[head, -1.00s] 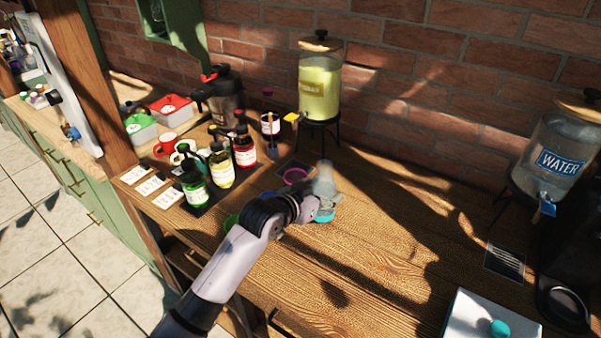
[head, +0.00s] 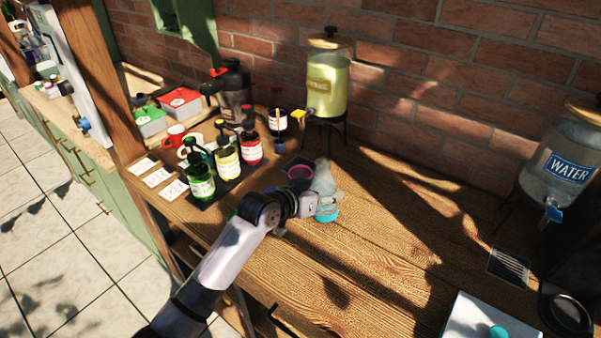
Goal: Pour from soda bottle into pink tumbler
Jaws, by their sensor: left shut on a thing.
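The pink tumbler (head: 300,172) stands on the wooden table, just left of and behind a clear, pale bottle (head: 323,180), which looks like the soda bottle. My left gripper (head: 312,205) is shut on the bottle. The bottle looks close to upright, its narrow top beside the tumbler and apart from it in the picture. A teal band (head: 326,213) shows low at the bottle; I cannot tell whether it is part of it or a separate cup. My gripper and wrist hide the bottle's left side. My right gripper is not in view.
Syrup bottles with pumps (head: 227,165) stand on a dark mat to the left. A yellow drink dispenser (head: 327,80) stands behind, a water dispenser (head: 560,155) at the right. A white box (head: 485,318) is at the front right. The middle of the table is clear.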

